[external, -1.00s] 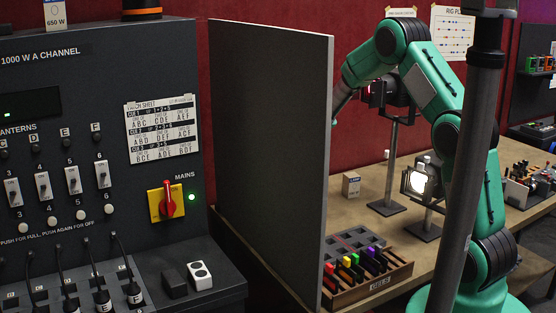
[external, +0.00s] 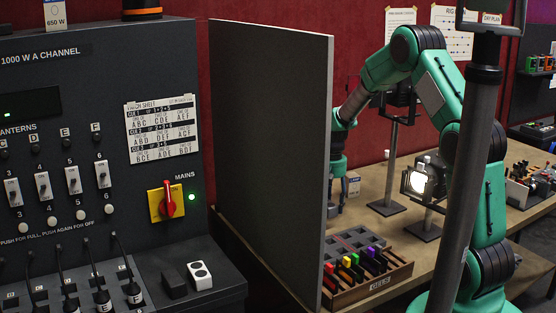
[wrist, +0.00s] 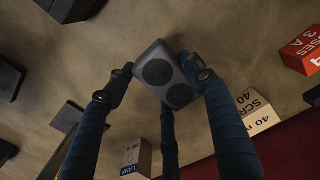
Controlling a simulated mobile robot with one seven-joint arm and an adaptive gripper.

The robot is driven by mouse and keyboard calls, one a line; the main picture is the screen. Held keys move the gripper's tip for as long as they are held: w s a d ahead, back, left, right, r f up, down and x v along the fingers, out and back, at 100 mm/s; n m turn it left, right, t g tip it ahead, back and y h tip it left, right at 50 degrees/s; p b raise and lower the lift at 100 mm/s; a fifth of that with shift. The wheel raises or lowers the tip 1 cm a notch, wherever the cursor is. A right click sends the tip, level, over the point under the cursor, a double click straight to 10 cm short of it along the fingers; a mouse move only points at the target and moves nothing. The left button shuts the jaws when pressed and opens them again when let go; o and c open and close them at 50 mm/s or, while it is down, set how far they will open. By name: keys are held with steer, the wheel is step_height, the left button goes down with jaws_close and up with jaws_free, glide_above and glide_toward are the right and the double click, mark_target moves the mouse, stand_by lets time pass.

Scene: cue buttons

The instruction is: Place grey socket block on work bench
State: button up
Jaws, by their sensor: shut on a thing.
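The grey socket block (wrist: 166,75), with two dark round sockets on its face, is between the fingers of my gripper (wrist: 158,78) in the wrist view. My gripper is shut on it, with fingers at its left, right and lower sides. In the external view my gripper (external: 339,202) points down over the work bench (external: 405,239), just right of the grey panel, which partly hides it. The block cannot be made out there. In the wrist view the bench top (wrist: 235,50) lies behind the block. I cannot tell whether the block touches it.
The tall grey panel (external: 270,150) stands close to my gripper's left. A tray of coloured pieces (external: 372,285) sits at the bench's front. A lit lantern (external: 420,182) stands to the right. A lamp box (wrist: 137,155) and red fuse box (wrist: 303,50) are near.

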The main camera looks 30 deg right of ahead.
glide_above(340, 223)
steer(key=shift+d+b, duration=0.15)
steer(key=shift+b, duration=0.3)
steer(key=shift+f+b, duration=0.55)
steer(key=shift+f, duration=1.9)
steer(key=shift+f, duration=0.15)
steer(key=o, duration=1.3)
steer(key=shift+c, duration=0.2)
steer(key=shift+r+p, duration=0.5)
steer(key=shift+r, duration=1.65)
